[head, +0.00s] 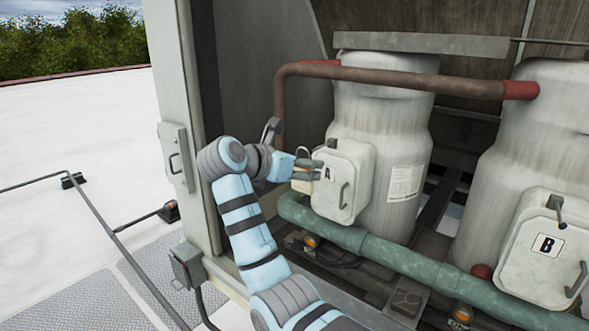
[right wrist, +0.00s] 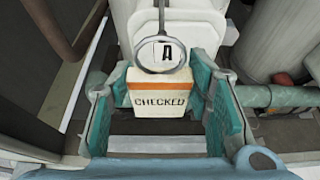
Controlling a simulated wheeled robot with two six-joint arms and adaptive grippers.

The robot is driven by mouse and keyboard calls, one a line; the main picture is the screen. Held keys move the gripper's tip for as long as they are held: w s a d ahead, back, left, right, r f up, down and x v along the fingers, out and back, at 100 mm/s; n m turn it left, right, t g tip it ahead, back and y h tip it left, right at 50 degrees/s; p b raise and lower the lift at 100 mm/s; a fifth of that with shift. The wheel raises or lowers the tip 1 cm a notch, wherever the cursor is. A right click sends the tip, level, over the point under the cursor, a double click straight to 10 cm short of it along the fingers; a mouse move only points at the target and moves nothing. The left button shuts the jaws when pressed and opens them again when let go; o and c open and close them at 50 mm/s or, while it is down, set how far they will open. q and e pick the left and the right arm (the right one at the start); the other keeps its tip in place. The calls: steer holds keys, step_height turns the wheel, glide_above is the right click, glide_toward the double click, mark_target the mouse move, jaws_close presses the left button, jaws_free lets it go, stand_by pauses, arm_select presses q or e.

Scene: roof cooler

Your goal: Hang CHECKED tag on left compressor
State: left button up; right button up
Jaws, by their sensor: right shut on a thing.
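The left compressor (head: 378,150) is a pale, worn cylinder with a white box (head: 343,190) on its front, labelled A. A small dark peg (head: 332,143) sticks out above the label. My right gripper (head: 308,170) is at the left side of this box. It is shut on the CHECKED tag (right wrist: 163,102), which is white with an orange top band and a wire ring (right wrist: 160,68). In the right wrist view the ring appears around the A label (right wrist: 165,52); I cannot tell whether it touches the peg. My left gripper is not in view.
A second compressor (head: 550,120) with box B (head: 543,250) stands at right. A brown pipe (head: 400,82) crosses above and a green pipe (head: 400,262) crosses below box A. The cabinet post (head: 178,100) stands left of my arm.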

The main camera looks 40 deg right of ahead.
steer(key=shift+d+r+x, duration=0.1)
steer(key=shift+r+x, duration=0.05)
steer(key=shift+x, duration=0.75)
steer(key=shift+d+r+x, duration=0.1)
steer(key=shift+r+x, duration=0.05)
steer(key=shift+x, duration=0.8)
steer(key=shift+d+r+x, duration=0.1)
steer(key=shift+r+x, duration=0.05)
steer(key=shift+x, duration=0.75)
steer(key=shift+a, duration=0.1)
steer(key=o, duration=1.2)
steer(key=v, duration=1.2)
steer(key=shift+a, duration=0.1)
steer(key=shift+f, duration=0.1)
